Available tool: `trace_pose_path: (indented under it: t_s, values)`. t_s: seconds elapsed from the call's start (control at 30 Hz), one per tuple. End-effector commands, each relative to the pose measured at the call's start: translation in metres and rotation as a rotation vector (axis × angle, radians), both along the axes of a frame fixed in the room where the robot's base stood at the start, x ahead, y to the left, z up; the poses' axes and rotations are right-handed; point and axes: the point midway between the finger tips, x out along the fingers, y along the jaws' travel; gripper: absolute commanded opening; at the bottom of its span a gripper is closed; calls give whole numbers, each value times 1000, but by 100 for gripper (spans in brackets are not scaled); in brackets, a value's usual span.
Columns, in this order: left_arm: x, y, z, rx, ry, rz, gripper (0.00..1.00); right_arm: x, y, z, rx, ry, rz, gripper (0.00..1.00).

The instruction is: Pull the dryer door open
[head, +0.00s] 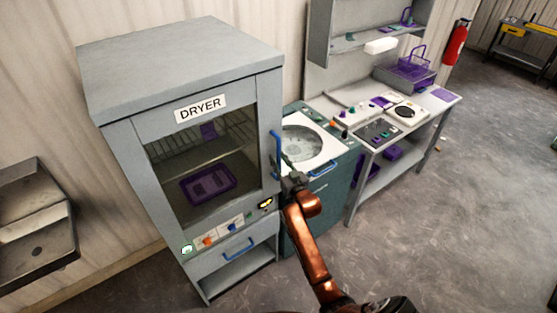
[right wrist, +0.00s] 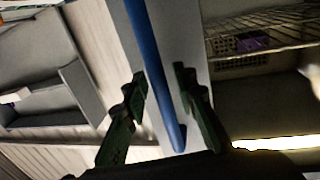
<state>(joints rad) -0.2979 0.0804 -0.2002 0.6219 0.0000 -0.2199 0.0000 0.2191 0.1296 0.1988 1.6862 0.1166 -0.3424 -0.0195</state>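The grey dryer (head: 180,62) stands at the left of the head view. Its glass door (head: 203,165) looks shut, with wire racks and a purple tray (head: 208,183) behind the glass. A blue vertical handle (head: 276,152) is at the door's right edge. My right gripper (head: 288,180) is at the lower end of this handle. In the right wrist view the blue handle (right wrist: 158,75) runs between the two fingers of my right gripper (right wrist: 163,92). The fingers are apart, with gaps on both sides of the bar. My left gripper is not in view.
A teal machine with a round white-framed top (head: 308,143) stands close right of the dryer. A workbench (head: 440,105) with purple baskets is beyond it. A grey sink (head: 35,232) is at the left. Floor in front and at right is clear.

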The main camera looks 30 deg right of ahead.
Motion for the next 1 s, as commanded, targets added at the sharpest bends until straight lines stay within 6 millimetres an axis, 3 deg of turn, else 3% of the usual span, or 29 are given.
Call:
trace_pose_path:
  t_s: [0.33, 1.0]
  values:
    - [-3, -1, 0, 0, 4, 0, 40, 0, 0, 0, 0, 0, 0, 0]
    - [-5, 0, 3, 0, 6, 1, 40, -4, 6, 0, 0, 2, 8, 0]
